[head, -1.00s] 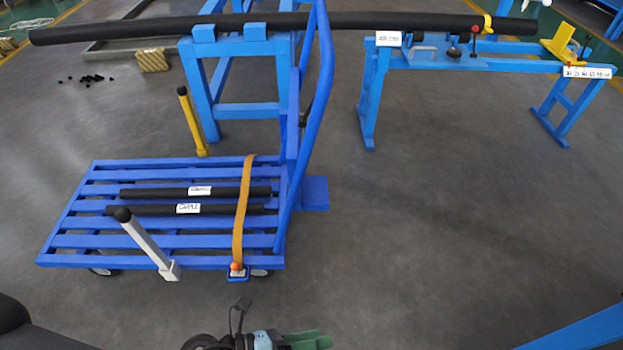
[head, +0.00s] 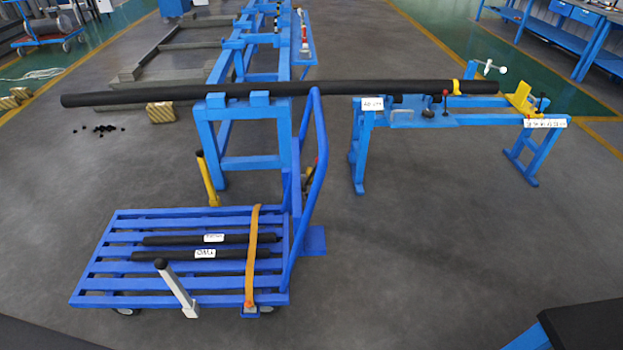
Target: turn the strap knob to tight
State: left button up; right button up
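The orange strap (head: 252,250) lies across the slatted deck of the blue cart (head: 95,283), over the right-hand ends of two short black tubes with white labels, an upper tube (head: 180,240) and a lower tube (head: 225,254). The strap knob (head: 249,305) is a small orange knob on a blue-and-white fitting at the strap's near end, on the cart's front edge. It is too small to tell how it is turned. Neither of my grippers is in view.
A long black pipe (head: 350,87) rests across a blue stand (head: 205,135) and a blue bench (head: 360,150) behind the cart. A grey post with a black top (head: 177,290) rises at the cart's front edge. A dark-topped blue object (head: 590,325) fills the lower right corner. Floor right of the cart is clear.

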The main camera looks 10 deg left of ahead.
aim_at(309, 170)
jog(key=i+u, duration=0.15)
jog(key=u, duration=0.25)
jog(key=i+l+u, duration=0.1)
jog(key=u, duration=0.35)
jog(key=i+l+u, duration=0.3)
jog(key=l, duration=0.25)
jog(key=i+l+u, duration=0.15)
jog(key=l, duration=0.15)
jog(key=i+l, duration=0.15)
jog(key=l, duration=0.25)
jog(key=i+l, duration=0.2)
jog(key=l, duration=0.15)
jog(key=i+l+u, duration=0.1)
jog(key=l, duration=0.3)
jog(key=i+l, duration=0.25)
jog(key=l+u, duration=0.05)
jog(key=l, duration=0.05)
